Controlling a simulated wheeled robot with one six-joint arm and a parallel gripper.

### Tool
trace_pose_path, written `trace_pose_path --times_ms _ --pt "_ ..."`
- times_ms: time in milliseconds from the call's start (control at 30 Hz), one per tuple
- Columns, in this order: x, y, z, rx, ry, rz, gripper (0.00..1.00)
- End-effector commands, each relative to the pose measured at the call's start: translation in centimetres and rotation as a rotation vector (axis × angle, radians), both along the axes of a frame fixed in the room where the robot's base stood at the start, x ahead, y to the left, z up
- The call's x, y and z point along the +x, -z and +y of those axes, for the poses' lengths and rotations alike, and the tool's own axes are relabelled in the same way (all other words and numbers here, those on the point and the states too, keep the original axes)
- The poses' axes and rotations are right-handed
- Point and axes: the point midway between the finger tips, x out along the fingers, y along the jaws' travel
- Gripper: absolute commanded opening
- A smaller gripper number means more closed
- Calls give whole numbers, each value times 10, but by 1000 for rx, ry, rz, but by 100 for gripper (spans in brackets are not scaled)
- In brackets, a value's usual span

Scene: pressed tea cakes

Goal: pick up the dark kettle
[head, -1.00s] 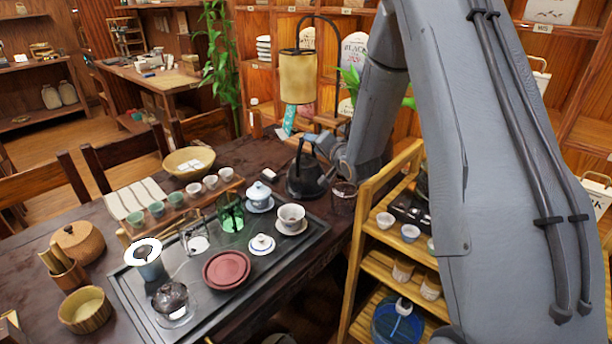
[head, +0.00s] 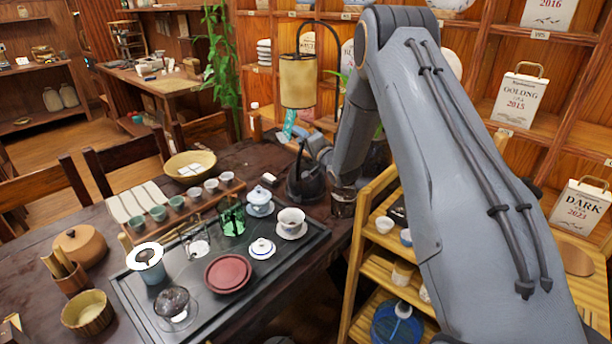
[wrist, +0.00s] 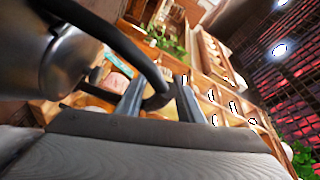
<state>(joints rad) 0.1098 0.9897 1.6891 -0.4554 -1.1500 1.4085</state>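The dark kettle (head: 306,186) stands on the dark wooden table, at the back right end of the tea tray. Its rounded body fills the upper left of the wrist view (wrist: 45,55), and its black arched handle (wrist: 122,45) curves down toward my fingers. My gripper (head: 312,150) is at the kettle's handle. In the wrist view my two fingers (wrist: 160,98) are apart, one on each side of the handle. Whether they touch it is hard to tell. My arm hides part of the area right of the kettle.
A dark glass cup (head: 342,203) stands close right of the kettle. A lidded blue-white bowl (head: 260,199) and a white cup (head: 291,222) are in front on the tray (head: 210,322). A hanging lamp (head: 298,82) is behind. A wooden shelf rack (head: 372,258) stands at right.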

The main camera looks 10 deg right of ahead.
Motion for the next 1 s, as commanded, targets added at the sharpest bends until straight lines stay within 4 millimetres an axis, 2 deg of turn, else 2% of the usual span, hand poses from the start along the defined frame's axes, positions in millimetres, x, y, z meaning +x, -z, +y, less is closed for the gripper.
trace_pose_path --times_ms 300,367,500,533,1000 --pt "6 0 2 0 0 0 34" --pt "6 0 2 0 0 0 25" --pt "6 0 2 0 1 -1 2" --pt "7 -1 2 0 1 -1 0" --pt "7 -1 2 -1 0 -3 0"
